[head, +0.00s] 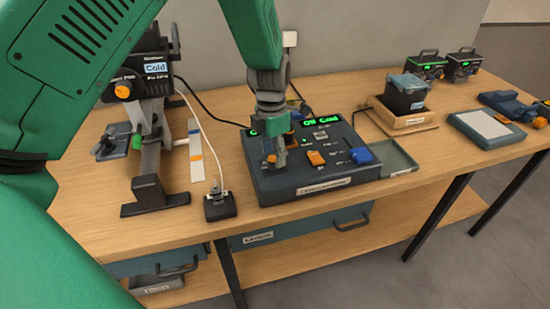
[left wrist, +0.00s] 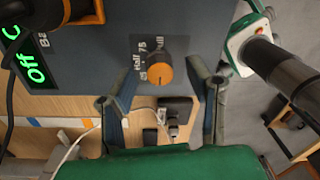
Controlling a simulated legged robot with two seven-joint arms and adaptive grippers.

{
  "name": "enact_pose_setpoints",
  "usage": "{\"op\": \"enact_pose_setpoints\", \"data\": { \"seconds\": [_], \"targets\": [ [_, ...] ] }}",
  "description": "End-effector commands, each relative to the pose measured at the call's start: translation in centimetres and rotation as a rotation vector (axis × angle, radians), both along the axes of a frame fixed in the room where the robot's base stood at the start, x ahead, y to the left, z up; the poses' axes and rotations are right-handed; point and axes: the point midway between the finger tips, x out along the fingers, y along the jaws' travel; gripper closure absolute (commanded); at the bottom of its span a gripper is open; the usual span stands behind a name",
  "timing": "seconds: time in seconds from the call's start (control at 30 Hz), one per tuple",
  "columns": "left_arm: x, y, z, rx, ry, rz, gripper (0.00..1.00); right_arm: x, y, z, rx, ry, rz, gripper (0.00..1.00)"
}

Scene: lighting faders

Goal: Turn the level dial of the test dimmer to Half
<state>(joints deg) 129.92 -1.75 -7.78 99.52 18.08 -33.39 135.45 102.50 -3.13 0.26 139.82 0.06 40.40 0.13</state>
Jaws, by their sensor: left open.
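A dark blue-grey console (head: 330,185) stands on the wooden bench, with lit green displays at its back. My left gripper (head: 273,158) points down over the left part of its top. In the left wrist view an orange-capped dial (left wrist: 159,72) sits on the panel, beside a printed scale (left wrist: 143,58) reading 25, Half, 75 and Full. The left gripper (left wrist: 160,78) is open, one finger on each side of the dial; whether they touch it I cannot tell. Which mark the dial points to is unclear. In the head view the gripper mostly hides the dial. My right gripper is not in view.
An orange fader knob (head: 315,158) and a blue one (head: 361,155) stand right of the gripper. A small black switch box (head: 219,204) is left of the console. A lamp on a stand (head: 148,150) is farther left. A tray (head: 397,160) lies on the right.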

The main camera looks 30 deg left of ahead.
Motion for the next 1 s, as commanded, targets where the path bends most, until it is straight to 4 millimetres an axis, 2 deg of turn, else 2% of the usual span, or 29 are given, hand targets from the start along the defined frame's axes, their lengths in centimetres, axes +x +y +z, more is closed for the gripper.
{"op": "enact_pose_setpoints", "data": {
  "seconds": [0.2,0.5,0.63,1.0],
  "targets": [
    [0.0,-0.1,-1.9,0.0,0.001,0.0,0.55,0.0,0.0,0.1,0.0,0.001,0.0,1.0],
    [0.0,-0.1,-2.0,0.0,0.0,0.0,0.55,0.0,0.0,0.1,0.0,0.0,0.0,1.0],
    [0.0,-0.1,-2.0,0.0,0.0,0.0,1.0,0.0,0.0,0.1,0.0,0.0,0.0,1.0],
    [0.1,-0.1,-1.9,0.0,-0.001,-0.03,1.0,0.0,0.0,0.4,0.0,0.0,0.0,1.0]
  ]
}}
